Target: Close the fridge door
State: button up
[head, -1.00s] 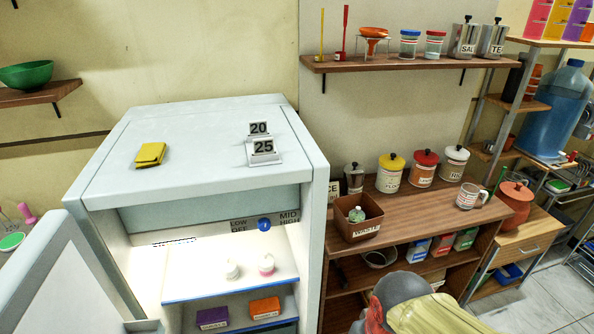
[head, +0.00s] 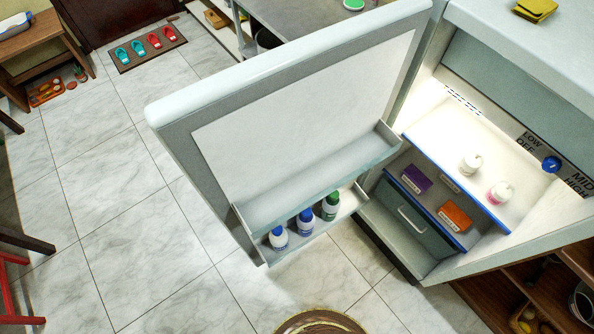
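The fridge door (head: 290,110) stands wide open, swung out to the left of the fridge (head: 545,65) in the head view. Its inner side faces me. Its lower shelf holds several bottles (head: 305,222) with blue and green caps. Inside the lit fridge are two small white containers (head: 470,164), a purple box (head: 414,179) and an orange box (head: 455,215). A blue dial (head: 551,164) sits on the back panel. My gripper is not in view.
The tiled floor (head: 150,255) left of the door is clear. A round brown object (head: 320,323) shows at the bottom edge. A mat with slippers (head: 145,47) lies far left. A brown shelf unit (head: 555,290) stands right of the fridge.

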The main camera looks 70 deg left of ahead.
aim_at(264, 139)
jog(key=k+j, duration=0.15)
jog(key=k, duration=0.25)
jog(key=k+j+u, duration=0.1)
jog(key=k, duration=0.3)
jog(key=k+j+u, duration=0.1)
jog(key=k, duration=0.3)
jog(key=k+j, duration=0.1)
jog(key=j, duration=0.45)
jog(key=k+j+u, duration=0.15)
jog(key=j, duration=1.2)
jog(key=i+j+u, duration=0.1)
jog(key=j, duration=0.15)
